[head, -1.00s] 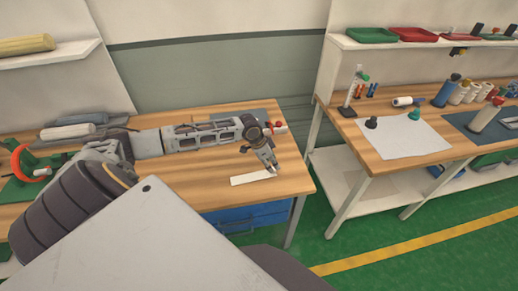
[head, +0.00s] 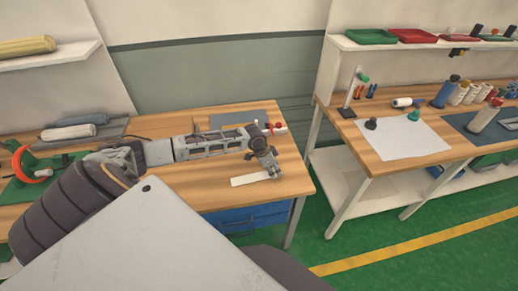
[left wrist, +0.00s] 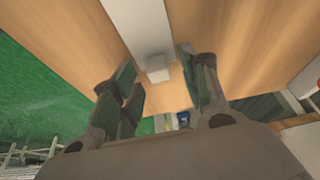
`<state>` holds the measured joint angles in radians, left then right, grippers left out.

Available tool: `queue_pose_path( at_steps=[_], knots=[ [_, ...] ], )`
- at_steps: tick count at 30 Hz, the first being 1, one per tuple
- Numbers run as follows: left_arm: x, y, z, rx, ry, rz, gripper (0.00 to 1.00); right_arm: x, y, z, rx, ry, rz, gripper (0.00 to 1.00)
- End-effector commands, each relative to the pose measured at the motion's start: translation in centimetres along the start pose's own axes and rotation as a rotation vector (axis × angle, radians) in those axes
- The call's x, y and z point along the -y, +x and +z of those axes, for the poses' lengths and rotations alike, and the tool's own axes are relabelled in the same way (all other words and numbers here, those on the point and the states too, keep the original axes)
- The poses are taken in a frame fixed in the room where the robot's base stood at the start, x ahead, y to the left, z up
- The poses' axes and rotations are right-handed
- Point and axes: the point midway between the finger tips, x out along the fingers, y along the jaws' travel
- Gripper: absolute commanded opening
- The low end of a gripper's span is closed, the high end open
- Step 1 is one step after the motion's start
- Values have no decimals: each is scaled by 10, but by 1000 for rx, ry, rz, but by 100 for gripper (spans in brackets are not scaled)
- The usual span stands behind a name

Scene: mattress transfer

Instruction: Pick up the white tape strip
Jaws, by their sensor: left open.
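The white tape strip (head: 250,180) lies flat near the front right part of the left wooden table (head: 240,197). In the left wrist view the strip (left wrist: 141,25) runs down from the top between the fingers, with a small pale block (left wrist: 157,68) at its near end. My right gripper is not in view.
Rolled pale items (head: 70,131) and an orange ring (head: 20,163) are at the table's left. A small red-capped item (head: 275,128) stands behind the gripper. The right table (head: 365,160) holds a white sheet (head: 405,138) and bottles. A floor gap separates the tables.

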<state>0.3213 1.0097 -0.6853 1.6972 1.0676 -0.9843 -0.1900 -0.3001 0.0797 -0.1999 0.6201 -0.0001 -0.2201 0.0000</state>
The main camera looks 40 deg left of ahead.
Motion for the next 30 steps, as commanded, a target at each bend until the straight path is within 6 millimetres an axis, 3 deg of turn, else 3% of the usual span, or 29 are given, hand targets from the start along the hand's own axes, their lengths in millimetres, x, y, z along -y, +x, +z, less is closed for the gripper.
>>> queue_pose_path(
  at_steps=[2,10,23,30],
  knots=[
    [0,0,0,0,0,0,42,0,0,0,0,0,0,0],
    [0,0,0,0,0,0,8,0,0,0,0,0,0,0],
    [0,-3,-1,0,0,0,8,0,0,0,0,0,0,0],
    [1,-21,-9,-1,0,-1,8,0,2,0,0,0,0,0]
  ],
)
